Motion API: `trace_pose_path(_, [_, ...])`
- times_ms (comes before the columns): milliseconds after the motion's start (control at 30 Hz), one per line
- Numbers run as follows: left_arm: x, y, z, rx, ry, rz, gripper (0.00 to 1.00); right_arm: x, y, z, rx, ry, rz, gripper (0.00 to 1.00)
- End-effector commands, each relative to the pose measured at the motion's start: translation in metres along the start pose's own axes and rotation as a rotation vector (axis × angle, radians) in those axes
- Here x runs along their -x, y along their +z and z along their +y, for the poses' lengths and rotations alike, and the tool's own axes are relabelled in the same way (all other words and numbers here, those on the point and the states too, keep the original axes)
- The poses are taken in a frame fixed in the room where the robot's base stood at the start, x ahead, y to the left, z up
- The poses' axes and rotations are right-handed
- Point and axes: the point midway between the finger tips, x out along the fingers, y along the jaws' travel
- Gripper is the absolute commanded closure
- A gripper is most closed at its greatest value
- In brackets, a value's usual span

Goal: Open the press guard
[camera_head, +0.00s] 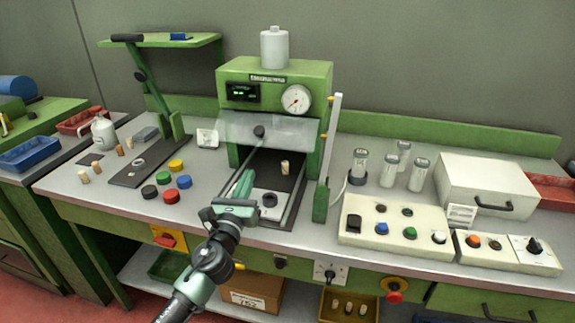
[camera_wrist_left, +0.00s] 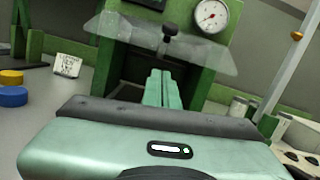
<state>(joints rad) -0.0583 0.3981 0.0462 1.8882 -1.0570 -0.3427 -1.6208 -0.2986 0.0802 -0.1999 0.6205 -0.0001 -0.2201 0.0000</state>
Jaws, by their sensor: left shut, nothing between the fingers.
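The green press (camera_head: 275,75) stands at the back middle of the bench. Its clear guard panel (camera_head: 292,132) lies across the upper front, sloping outward, with the opening below it uncovered. A black knob (camera_head: 259,131) is on the panel. The wrist view shows the panel (camera_wrist_left: 120,32) and knob (camera_wrist_left: 170,31) just beyond the fingers. My left gripper (camera_head: 246,178) is shut and empty, in front of the press, below the knob and apart from it; its closed fingers (camera_wrist_left: 162,85) point at the press. My right gripper is not in view.
A cork (camera_head: 285,168) stands on the dark press bed. A white upright post (camera_head: 331,135) rises at the right of the press. Coloured discs (camera_head: 176,165) lie left of the bed. A button box (camera_head: 395,230) and clear jars (camera_head: 389,170) are to the right.

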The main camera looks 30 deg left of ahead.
Motion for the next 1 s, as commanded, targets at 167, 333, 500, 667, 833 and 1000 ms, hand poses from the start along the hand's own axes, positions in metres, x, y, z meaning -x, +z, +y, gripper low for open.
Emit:
trace_pose_path(167, [0.005, 0.0, -0.002, -0.131, -0.032, -0.014, 1.0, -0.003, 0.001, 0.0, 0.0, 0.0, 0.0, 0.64])
trace_pose_path(333, [-0.021, 0.002, -0.003, -0.129, -0.03, -0.014, 1.0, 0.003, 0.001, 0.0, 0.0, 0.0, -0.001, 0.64])
trace_pose_path(500, [-0.053, 0.001, -0.004, -0.124, -0.029, -0.013, 1.0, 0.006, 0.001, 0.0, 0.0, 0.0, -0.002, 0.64])
trace_pose_path(667, [-0.076, 0.0, -0.005, -0.123, -0.029, -0.012, 1.0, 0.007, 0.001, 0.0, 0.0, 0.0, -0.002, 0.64])
trace_pose_path(833, [-0.088, 0.0, -0.005, -0.124, -0.029, -0.011, 1.0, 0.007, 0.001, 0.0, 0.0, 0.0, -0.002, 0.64])
trace_pose_path(1000, [-0.09, -0.001, -0.005, -0.124, -0.03, -0.011, 1.0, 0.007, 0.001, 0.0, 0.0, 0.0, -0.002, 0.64])
